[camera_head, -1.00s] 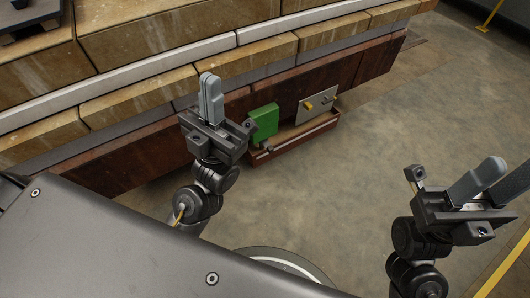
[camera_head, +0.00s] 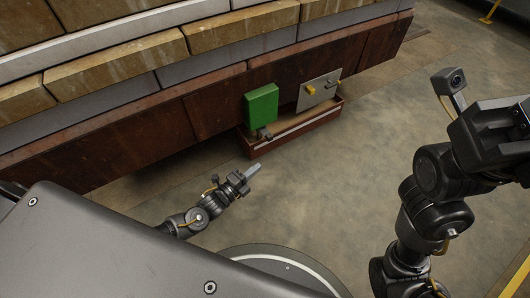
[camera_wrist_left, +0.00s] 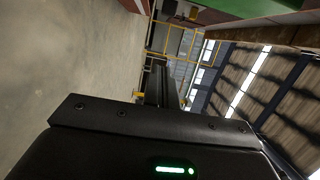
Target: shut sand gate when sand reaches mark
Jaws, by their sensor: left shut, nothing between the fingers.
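A green box (camera_head: 262,106) and a grey plate (camera_head: 319,91) with small yellow parts sit on the rust-brown wall's lower side, above a reddish-brown trough (camera_head: 297,138). A small dark part shows below the green box. Which piece is the sand gate, and where sand or a mark lies, I cannot tell. My left gripper (camera_head: 253,170) is shut and empty, low in front of the trough's left end and apart from it.
A rust-brown wall (camera_head: 120,150) with tan and grey blocks (camera_head: 120,70) above runs across the upper left. Concrete floor (camera_head: 380,110) is clear right of the trough. Yellow railings (camera_wrist_left: 185,40) show far off in the left wrist view.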

